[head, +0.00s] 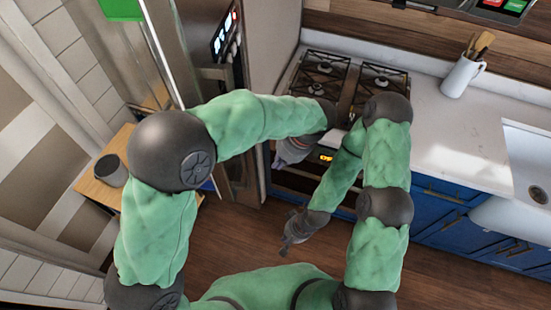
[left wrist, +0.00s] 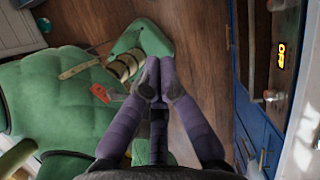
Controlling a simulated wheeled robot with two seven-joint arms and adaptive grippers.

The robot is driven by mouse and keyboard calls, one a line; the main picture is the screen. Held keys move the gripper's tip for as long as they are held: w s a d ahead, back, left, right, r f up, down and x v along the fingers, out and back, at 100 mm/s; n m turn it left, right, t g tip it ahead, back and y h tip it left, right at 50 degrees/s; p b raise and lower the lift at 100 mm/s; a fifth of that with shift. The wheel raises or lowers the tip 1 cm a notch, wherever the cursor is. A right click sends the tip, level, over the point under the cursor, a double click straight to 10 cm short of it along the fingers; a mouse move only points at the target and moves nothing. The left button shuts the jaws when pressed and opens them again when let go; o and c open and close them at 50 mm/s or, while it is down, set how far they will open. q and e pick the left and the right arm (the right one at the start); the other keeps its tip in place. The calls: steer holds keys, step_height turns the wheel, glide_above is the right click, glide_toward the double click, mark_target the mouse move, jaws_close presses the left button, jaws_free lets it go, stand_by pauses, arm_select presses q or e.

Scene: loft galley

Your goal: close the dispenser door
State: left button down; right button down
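No dispenser door can be told for certain. A tall steel appliance (head: 179,50) stands at the upper left of the head view, with a dark control panel (head: 227,37) bearing red and white lights beside it. My left gripper (head: 288,152) is in front of the stove, partly hidden by my arms. In the left wrist view its purple fingers (left wrist: 157,82) converge with tips close together and nothing visible between them. My right gripper (head: 291,236) is lower, above the wooden floor, apart from any furniture. It is too small to tell whether it is open.
A stove (head: 325,72) with an amber display adjoins a white counter (head: 440,120) over blue cabinets (head: 458,197). A utensil jug (head: 461,77) and a sink (head: 532,165) are at right. A wooden stand (head: 101,193) with a dark cylinder (head: 111,171) is at left. Floor is free below.

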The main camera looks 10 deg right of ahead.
arm_select(q)
steer(key=w+a+f, duration=0.2)
steer(key=a+f, duration=0.4)
steer(key=shift+a+f, duration=0.15)
steer(key=shift+f, duration=0.25)
steer(key=shift+w+a, duration=0.1)
